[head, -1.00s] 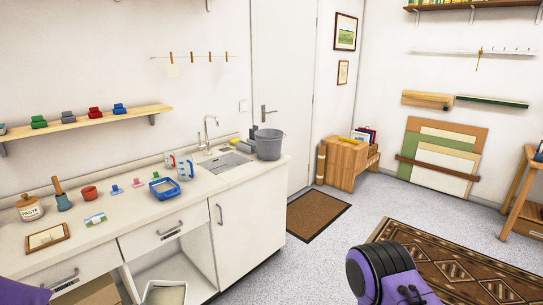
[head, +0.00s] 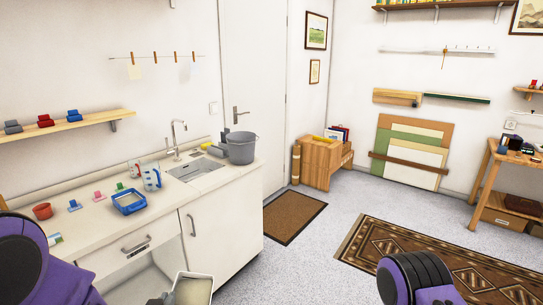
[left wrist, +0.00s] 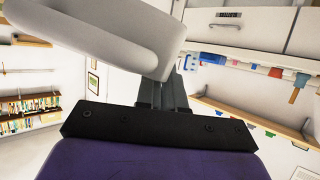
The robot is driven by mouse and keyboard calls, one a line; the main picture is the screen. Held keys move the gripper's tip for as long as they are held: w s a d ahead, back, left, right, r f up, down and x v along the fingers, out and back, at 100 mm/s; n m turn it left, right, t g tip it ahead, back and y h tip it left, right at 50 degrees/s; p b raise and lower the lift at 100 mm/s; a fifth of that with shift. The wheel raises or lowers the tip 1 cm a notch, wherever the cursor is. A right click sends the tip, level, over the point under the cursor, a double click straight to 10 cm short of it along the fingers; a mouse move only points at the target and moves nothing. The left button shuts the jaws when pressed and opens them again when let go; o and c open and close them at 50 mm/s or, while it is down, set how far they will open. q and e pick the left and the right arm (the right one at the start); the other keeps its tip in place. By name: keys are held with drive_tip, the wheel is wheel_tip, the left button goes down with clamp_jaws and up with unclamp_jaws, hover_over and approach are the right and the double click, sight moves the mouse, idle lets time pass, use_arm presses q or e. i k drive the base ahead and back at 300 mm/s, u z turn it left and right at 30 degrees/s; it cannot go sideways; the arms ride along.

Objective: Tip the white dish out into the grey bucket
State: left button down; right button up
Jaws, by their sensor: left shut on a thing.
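The white dish (head: 208,278) is at the bottom edge of the head view, partly cut off, in front of the counter's cabinet. Something pale beige lies in it. My left gripper (head: 166,298) is shut on the dish at its left side; the fingertips are mostly hidden. The left wrist view shows the gripper (left wrist: 165,92) against the dish's white underside and wall (left wrist: 85,40). The grey bucket (head: 240,150) stands upright on the counter beside the sink, farther away and to the right of the dish. Its inside bottom is hidden. My right arm shows at lower right, but its gripper does not.
Clear floor (head: 300,260) lies right of the cabinet.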

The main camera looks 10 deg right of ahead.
sight(241, 145)
drive_tip(key=z, duration=0.6)
drive_tip(key=i, duration=0.6)
drive_tip(key=z, duration=0.5)
drive_tip(key=i, duration=1.5)
drive_tip(key=u, duration=1.1)
drive_tip(key=i, duration=0.35)
drive_tip(key=u, duration=0.35)
